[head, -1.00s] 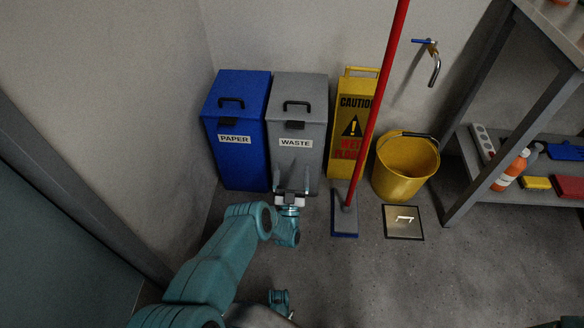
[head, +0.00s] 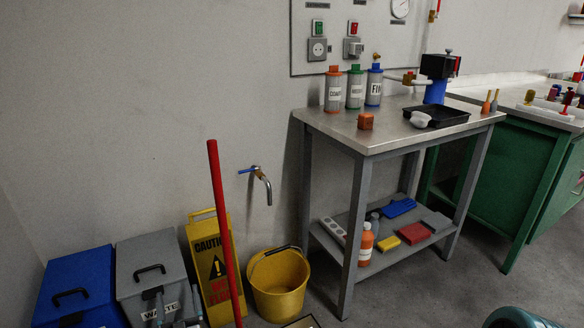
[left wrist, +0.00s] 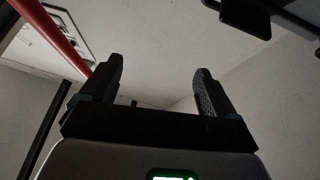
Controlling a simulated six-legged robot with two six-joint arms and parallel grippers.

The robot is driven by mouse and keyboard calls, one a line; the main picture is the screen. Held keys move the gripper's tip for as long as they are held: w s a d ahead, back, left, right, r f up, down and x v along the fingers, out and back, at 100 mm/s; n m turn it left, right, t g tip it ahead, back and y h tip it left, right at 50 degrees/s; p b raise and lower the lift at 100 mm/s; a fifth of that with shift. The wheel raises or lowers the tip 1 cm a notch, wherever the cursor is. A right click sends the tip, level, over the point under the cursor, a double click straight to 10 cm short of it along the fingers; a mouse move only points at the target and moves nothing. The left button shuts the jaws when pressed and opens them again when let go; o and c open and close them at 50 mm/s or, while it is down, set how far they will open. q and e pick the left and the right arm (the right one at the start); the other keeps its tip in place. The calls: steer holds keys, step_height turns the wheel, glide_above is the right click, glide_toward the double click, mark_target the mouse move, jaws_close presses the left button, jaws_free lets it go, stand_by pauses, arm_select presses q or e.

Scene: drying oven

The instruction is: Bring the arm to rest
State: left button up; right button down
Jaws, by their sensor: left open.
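My left gripper (head: 177,302) shows at the bottom edge of the head view, its two fingers upright in front of the grey waste bin (head: 146,250). In the left wrist view the dark fingers of the left gripper (left wrist: 155,80) stand wide apart, with nothing between them. Most of the left arm is below the head view. Whether the fingers touch the bin cannot be told. My right gripper is not in view.
A blue bin (head: 78,277), a caution sign (head: 213,262), a red pole (head: 222,215) and a yellow bucket (head: 278,284) stand along the wall. A wall tap (head: 262,184) hangs above the bucket. A metal table (head: 440,137) with a lower shelf stands right of them.

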arm_select(q)
steer(key=s+d+f+m+g+h, duration=0.2)
steer(key=s+d+f+g+h, duration=0.5)
steer(key=d+g+h, duration=0.3)
steer(key=s+d+f+g+h, duration=0.1)
steer(key=s+d+f+g, duration=0.25)
steer(key=s, duration=0.55)
steer(key=s+d+f+g, duration=0.2)
steer(key=s+g, duration=0.3)
steer(key=s, duration=0.5)
steer(key=s+d+f+g+h, duration=0.1)
steer(key=s+d+f+g, duration=0.2)
steer(key=s, duration=0.6)
step_height(320, 180, up, 30)
steer(key=g+p, duration=0.1)
steer(key=p, duration=2.8)
steer(key=shift+s+d+r+p, duration=0.2)
steer(key=shift+s+d+p, duration=0.2)
steer(key=shift+s+d, duration=0.05)
steer(key=shift+g, duration=0.25)
